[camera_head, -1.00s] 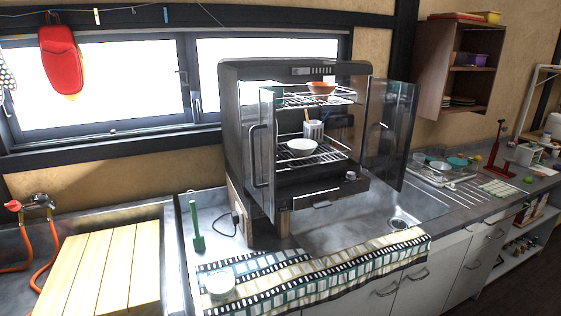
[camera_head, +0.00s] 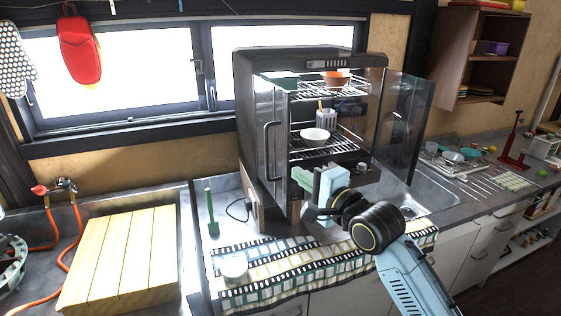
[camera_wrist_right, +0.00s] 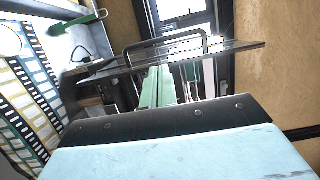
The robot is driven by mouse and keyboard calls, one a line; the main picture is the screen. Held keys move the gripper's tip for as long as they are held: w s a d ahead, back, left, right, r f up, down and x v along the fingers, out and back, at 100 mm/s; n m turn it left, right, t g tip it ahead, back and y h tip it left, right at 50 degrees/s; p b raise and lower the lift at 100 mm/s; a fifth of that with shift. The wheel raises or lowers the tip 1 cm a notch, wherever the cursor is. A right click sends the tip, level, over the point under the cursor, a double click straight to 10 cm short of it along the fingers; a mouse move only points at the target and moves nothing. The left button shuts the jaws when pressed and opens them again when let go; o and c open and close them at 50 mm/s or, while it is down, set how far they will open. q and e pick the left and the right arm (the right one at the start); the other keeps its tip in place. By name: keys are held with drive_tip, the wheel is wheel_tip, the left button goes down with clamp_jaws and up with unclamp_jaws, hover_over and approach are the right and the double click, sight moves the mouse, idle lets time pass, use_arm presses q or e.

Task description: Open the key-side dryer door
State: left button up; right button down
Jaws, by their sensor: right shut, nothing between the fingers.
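I see no key, so I cannot tell which door is the key-side one. My right gripper (camera_head: 297,177) is shut and empty in front of the left door's lower part, right of the handle. In the right wrist view, its green fingers (camera_wrist_right: 158,75) reach toward a bar handle (camera_wrist_right: 165,45) on a glass panel. Contact is unclear. My left gripper is not seen.
Inside the dryer, racks hold an orange bowl (camera_head: 336,78), a white bowl (camera_head: 314,135) and a utensil cup (camera_head: 326,118). A green brush (camera_head: 210,212) stands left of the dryer.

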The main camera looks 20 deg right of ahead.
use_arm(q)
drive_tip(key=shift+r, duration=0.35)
use_arm(e)
drive_tip(key=x, duration=0.8)
use_arm(q)
drive_tip(key=shift+p, duration=0.35)
use_arm(e)
drive_tip(key=shift+f, duration=0.1)
